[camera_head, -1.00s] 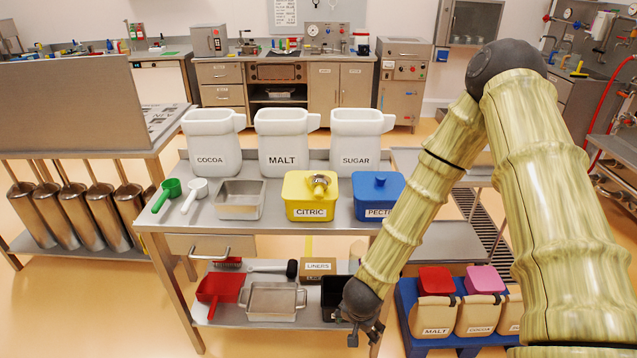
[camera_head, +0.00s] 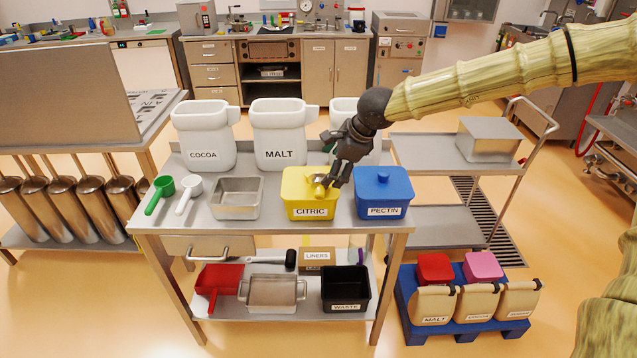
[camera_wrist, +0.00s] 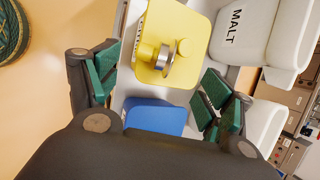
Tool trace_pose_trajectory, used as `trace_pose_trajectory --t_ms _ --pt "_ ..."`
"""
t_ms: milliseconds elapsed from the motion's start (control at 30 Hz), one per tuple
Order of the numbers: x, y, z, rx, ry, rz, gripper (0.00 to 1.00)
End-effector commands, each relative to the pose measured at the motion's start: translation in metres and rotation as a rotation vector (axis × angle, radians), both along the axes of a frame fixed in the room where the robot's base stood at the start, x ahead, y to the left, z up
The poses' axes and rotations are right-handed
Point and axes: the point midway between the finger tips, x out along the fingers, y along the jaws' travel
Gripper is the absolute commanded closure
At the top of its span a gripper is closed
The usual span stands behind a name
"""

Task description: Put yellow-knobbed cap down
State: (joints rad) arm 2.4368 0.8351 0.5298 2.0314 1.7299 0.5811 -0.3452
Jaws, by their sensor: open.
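The cap (camera_head: 317,178), a metal disc with a yellow knob, lies on the yellow lid of the CITRIC bin (camera_head: 309,211). In the wrist view the cap (camera_wrist: 165,61) looks tipped on its side, close to the lid's own yellow knob (camera_wrist: 182,46). My gripper (camera_head: 335,178) is over the right part of the CITRIC bin, close to the cap and partly covering it in the head view. In the wrist view the green-padded fingers of my gripper (camera_wrist: 160,82) are spread wide, with nothing held between them. I cannot tell how high the fingertips are above the lid.
The blue PECTIN bin (camera_head: 382,207) stands just right of the CITRIC bin. A steel pan (camera_head: 236,212) stands to its left. White COCOA (camera_head: 203,140) and MALT (camera_head: 279,130) containers stand behind; my gripper partly hides a third. The steel tabletop (camera_head: 205,227) has bare room along its front.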

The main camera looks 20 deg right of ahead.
Motion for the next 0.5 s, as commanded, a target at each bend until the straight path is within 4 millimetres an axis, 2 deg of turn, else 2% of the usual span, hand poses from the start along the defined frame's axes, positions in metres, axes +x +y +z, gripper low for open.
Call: trace_pose_trajectory --t_ms 200,500 --pt "0.012 0.008 -0.026 -0.004 0.002 0.002 0.20" --pt "0.018 0.015 -0.041 -0.004 0.002 0.006 0.20"
